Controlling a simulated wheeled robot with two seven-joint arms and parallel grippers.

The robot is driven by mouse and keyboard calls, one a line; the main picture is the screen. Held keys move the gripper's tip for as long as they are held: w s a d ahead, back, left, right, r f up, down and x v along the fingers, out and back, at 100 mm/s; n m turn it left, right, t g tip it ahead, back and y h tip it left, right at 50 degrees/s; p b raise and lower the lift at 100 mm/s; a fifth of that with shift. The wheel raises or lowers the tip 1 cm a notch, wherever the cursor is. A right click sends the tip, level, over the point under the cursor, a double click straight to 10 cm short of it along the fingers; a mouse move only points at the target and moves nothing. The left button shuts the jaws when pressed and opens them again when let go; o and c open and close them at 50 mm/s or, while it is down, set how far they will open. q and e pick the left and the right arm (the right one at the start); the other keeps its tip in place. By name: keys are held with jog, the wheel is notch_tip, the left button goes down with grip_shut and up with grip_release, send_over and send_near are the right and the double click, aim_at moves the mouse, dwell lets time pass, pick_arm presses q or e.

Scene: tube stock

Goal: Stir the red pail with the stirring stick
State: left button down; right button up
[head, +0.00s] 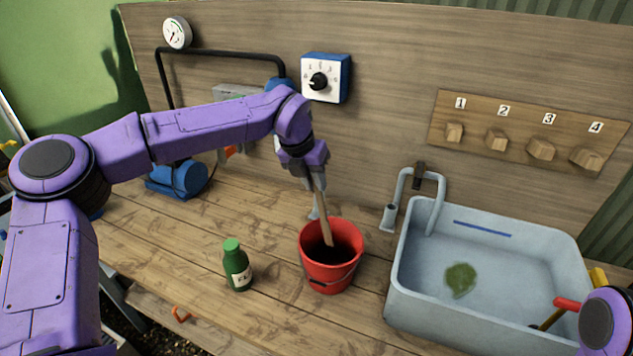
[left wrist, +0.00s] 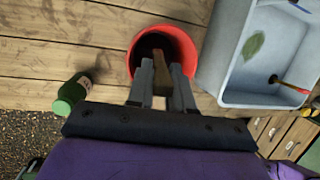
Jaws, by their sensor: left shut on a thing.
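The red pail (head: 329,268) stands on the wooden bench in the middle of the head view, with a dark inside. It also shows in the left wrist view (left wrist: 186,44). My left gripper (head: 314,184) is above the pail and shut on the wooden stirring stick (head: 325,222). The stick slants down and its lower end is inside the pail's opening; the tip against the dark inside is hard to make out. In the left wrist view the stick (left wrist: 177,75) lies between the two fingers. My right gripper is not in view; only a purple part of my right arm shows.
A green bottle (head: 237,268) stands left of the pail. A grey-blue sink (head: 400,286) with a tap (head: 403,190) is to the right, holding a green leaf-like patch (head: 460,279) and a red-handled tool (head: 566,304). A dial box (head: 324,80) and numbered pegs are on the back board.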

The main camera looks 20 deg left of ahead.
pick_arm(q)
notch_tip(320, 180, up, 6)
jog(key=a+p, duration=0.1)
jog(key=p, duration=0.3)
jog(key=shift+r, duration=0.15)
jog(key=shift+a+p, duration=0.1)
jog(key=shift+p, duration=0.2)
dwell(0.4)
notch_tip(320, 180, up, 5)
jog(key=p, duration=0.3)
dwell(0.3)
dwell(0.6)
